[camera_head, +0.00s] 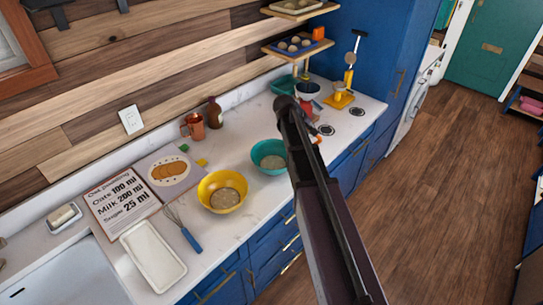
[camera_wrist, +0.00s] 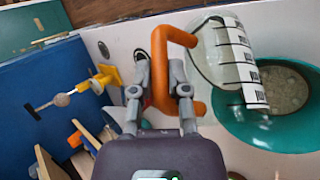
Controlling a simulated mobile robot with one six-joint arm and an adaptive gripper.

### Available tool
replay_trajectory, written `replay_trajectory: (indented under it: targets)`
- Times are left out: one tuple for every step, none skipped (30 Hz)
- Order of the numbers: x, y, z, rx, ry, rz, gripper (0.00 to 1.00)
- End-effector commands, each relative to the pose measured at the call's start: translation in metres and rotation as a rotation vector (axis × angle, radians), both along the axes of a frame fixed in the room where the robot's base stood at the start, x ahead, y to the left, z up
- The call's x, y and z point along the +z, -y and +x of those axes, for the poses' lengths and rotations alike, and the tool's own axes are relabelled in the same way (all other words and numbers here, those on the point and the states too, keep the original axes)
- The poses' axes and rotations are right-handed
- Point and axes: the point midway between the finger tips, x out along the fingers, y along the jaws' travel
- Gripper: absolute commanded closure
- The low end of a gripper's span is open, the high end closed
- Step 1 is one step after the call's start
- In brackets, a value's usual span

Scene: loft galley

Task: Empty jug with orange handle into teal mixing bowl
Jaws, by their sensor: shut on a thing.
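In the wrist view, my gripper (camera_wrist: 160,92) is shut on the orange handle (camera_wrist: 183,38) of a clear jug (camera_wrist: 232,62) with black measuring marks. The bowl holds a pale, greyish content. Small pale specks show by the jug's lower end; I cannot tell if they are falling drops. In the head view, the teal bowl (camera_head: 259,150) stands on the counter, partly behind my arm. My arm hides most of the jug and gripper there.
A yellow bowl (camera_head: 212,184) with pale content stands left of the teal bowl. A whisk (camera_head: 181,226), white tray (camera_head: 152,256), copper mug (camera_head: 193,127) and brown bottle (camera_head: 214,112) are on the counter (camera_head: 232,130). A yellow stand (camera_head: 339,100) is at the back right.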

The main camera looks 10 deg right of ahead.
Motion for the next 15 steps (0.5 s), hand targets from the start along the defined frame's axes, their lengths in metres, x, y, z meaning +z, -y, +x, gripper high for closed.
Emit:
replay_trajectory:
  targets:
    - [0.0001,-0.0014,0.0007,0.001,-0.003,-0.011,1.00]
    - [0.0003,-0.0018,0.0011,0.001,-0.007,-0.018,1.00]
    - [0.0001,-0.0026,0.0015,0.001,-0.009,-0.028,1.00]
    - [-0.0001,-0.0032,0.0016,0.002,-0.012,-0.034,1.00]
    - [-0.0002,-0.0039,0.0018,0.002,-0.014,-0.040,1.00]
    - [-0.0001,-0.0046,0.0020,0.002,-0.018,-0.050,1.00]
    - [0.0000,-0.0052,0.0021,0.002,-0.020,-0.057,1.00]
    - [0.0000,-0.0057,0.0024,0.001,-0.023,-0.062,1.00]
    - [0.0003,-0.0063,0.0025,0.001,-0.026,-0.071,1.00]
    - [0.0007,-0.0068,0.0027,0.001,-0.027,-0.077,1.00]
    - [0.0011,-0.0070,0.0029,0.001,-0.030,-0.084,1.00]
    - [0.0010,-0.0076,0.0032,0.001,-0.032,-0.091,1.00]
    - [0.0010,-0.0080,0.0035,0.001,-0.034,-0.096,1.00]
    - [0.0010,-0.0085,0.0036,0.001,-0.036,-0.101,1.00]
    - [0.0009,-0.0091,0.0038,0.001,-0.039,-0.110,1.00]
